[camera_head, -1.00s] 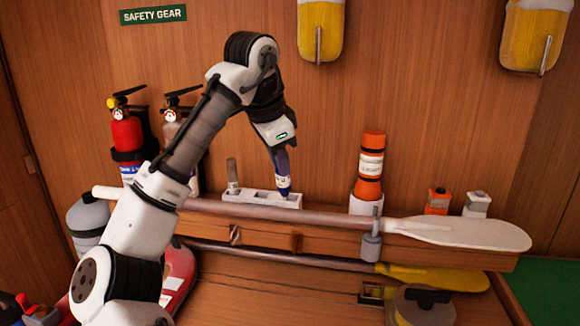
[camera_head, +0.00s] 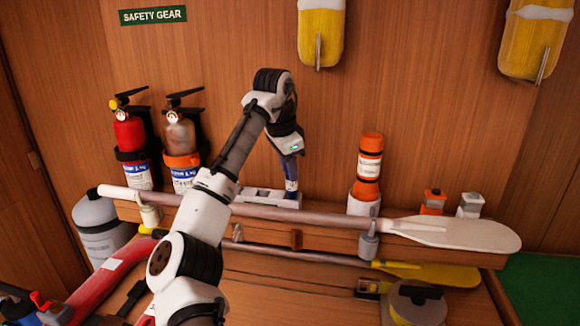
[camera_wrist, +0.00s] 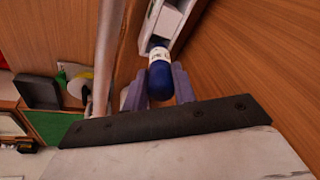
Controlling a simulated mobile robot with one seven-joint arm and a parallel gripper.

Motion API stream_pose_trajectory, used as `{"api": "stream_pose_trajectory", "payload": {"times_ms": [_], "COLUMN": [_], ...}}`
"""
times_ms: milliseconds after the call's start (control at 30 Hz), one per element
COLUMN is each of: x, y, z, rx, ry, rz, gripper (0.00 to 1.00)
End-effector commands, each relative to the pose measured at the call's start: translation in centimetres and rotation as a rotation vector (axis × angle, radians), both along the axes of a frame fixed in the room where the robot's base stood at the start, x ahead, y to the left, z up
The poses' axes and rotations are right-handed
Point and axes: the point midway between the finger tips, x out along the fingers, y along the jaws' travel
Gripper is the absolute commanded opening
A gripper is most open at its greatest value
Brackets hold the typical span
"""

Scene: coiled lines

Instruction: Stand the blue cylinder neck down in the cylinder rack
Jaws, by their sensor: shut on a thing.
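The blue cylinder (camera_head: 291,184) is upright between the fingers of my gripper (camera_head: 291,165), which is shut on it. Its lower end is at the right part of the white cylinder rack (camera_head: 258,192) on the wooden shelf. The wrist view shows its rounded blue end (camera_wrist: 160,80) between the two grey-purple fingers (camera_wrist: 160,90), with a white label band farther down. The rack (camera_wrist: 170,22) lies just beyond it there. The neck is hidden, and I cannot tell how deep the cylinder sits in the rack.
A white-bladed paddle (camera_head: 455,233) runs along the shelf front, close before the rack. An orange canister (camera_head: 369,165) stands in a white holder to the right. Two extinguishers (camera_head: 130,135) hang at the left. The wooden wall (camera_head: 230,50) is close behind the rack.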

Motion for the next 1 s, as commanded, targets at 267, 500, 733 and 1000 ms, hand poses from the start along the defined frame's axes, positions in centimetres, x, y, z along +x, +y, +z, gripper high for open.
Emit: {"api": "stream_pose_trajectory", "payload": {"times_ms": [267,500,733,1000], "x": [1.3,1.5,1.4,1.4], "y": [-0.3,-0.3,-0.3,-0.3], "z": [0.8,-1.7,-3.0,-3.0], "rx": [0.029,0.033,0.036,0.036], "ry": [0.144,0.172,0.179,0.180], "rz": [0.002,-0.003,0.000,-0.001], "gripper": [0.00,0.00,0.00,0.45]}}
